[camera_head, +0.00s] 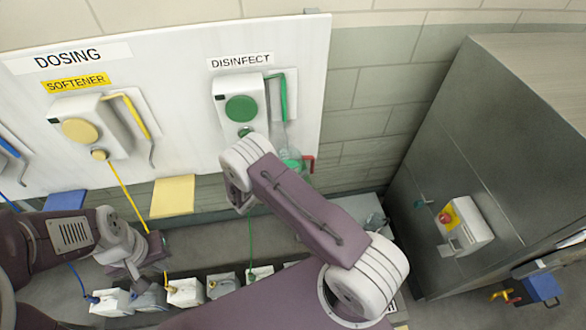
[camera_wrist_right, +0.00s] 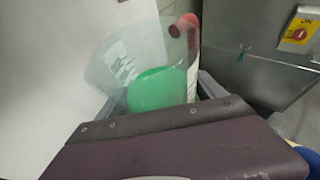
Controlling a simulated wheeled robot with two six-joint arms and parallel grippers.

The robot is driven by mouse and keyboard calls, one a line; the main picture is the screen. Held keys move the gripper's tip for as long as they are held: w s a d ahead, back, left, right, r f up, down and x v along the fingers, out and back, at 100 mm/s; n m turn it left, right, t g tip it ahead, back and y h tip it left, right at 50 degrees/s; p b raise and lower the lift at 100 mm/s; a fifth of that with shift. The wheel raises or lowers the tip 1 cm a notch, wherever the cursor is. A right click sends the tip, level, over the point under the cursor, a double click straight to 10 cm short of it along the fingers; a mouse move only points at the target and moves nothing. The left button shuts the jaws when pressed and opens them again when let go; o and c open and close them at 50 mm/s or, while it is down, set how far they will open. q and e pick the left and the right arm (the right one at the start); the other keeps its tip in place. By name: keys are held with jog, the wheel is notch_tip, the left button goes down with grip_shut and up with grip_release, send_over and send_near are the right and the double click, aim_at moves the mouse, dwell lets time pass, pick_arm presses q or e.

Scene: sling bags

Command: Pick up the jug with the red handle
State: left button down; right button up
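The jug (camera_head: 292,160) with the red handle is clear with green in it. It is below the green dispenser, partly hidden by my right arm in the head view. In the right wrist view the jug (camera_wrist_right: 125,62) is tilted, its red handle (camera_wrist_right: 184,26) at the upper right. My right gripper (camera_wrist_right: 158,96) has its grey fingers apart, one at each side of the jug's lower part; I cannot tell whether they touch it. In the head view it is hidden behind my arm. My left gripper (camera_head: 132,274) is at the lower left, pointing down near the floor containers; its opening is unclear.
A white panel carries the yellow softener dispenser (camera_head: 82,130) and the green disinfect dispenser (camera_head: 240,106). Several white and grey containers (camera_head: 185,292) stand in a row below. A yellow shelf (camera_head: 173,196) juts out beneath the softener. A large steel cabinet (camera_head: 455,150) stands at the right.

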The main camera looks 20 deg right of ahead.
jog(key=c, duration=1.3)
jog(key=shift+o, duration=0.2)
jog(key=shift+r+p, duration=0.5)
jog(key=shift+r, duration=0.2)
jog(key=shift+a+r, duration=0.2)
jog(key=shift+a, duration=0.05)
jog(key=s+a+b, duration=0.1)
jog(key=s+a, duration=0.3)
jog(key=a, duration=0.3)
jog(key=s+a+b, duration=0.1)
jog(key=s+a, duration=0.3)
jog(key=a, duration=0.4)
jog(key=shift+s+a, duration=0.25)
jog(key=shift+f, duration=0.1)
